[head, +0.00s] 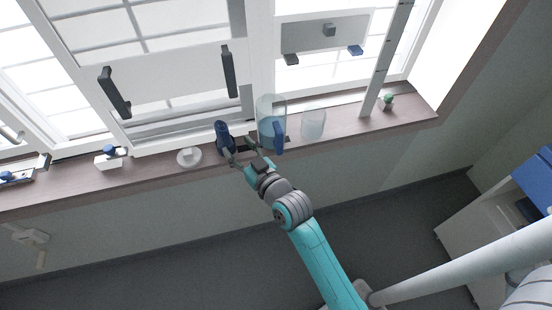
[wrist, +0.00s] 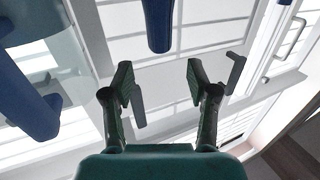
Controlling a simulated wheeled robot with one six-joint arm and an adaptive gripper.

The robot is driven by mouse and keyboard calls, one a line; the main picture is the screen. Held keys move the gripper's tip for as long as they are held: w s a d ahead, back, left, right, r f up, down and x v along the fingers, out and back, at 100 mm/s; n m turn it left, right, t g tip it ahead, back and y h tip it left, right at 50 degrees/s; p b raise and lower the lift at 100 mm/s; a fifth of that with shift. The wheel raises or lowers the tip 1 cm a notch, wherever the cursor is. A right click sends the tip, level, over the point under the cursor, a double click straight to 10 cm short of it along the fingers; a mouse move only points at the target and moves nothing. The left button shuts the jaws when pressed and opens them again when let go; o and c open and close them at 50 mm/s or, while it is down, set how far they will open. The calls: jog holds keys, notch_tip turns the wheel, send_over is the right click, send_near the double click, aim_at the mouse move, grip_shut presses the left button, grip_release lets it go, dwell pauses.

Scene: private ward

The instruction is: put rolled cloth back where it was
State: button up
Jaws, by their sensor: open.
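The rolled cloth looks like the dark blue roll (head: 224,138) standing upright on the windowsill (head: 150,178) in the head view. In the wrist view a blue rounded length (wrist: 159,22), apparently the same roll, comes in from the top edge, in line with the gap between the fingers. My gripper (head: 240,149) is at the sill, just right of and in front of the roll. In the wrist view its fingers (wrist: 158,82) are spread and empty, with no contact visible. Whether the roll is within finger reach cannot be told.
A clear jug (head: 268,108) with a blue handle stands close right of my gripper, a clear cup (head: 313,124) beyond it. A white round item (head: 189,157) lies left of the roll. A small potted plant (head: 387,102) stands far right. Window panes rise behind the sill.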

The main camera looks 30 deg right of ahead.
jog(key=s+f+m+g+h, duration=0.1)
jog(key=s+f, duration=0.3)
jog(key=s, duration=0.8)
jog(key=s+f+g, duration=0.1)
jog(key=s+f, duration=0.3)
jog(key=s, duration=0.7)
jog(key=s+r, duration=0.2)
jog(key=s, duration=0.7)
jog(key=s+r+g, duration=0.1)
jog(key=s+r, duration=0.2)
jog(key=s, duration=0.7)
jog(key=shift+s+d+r, duration=0.15)
jog(key=shift+r, duration=0.2)
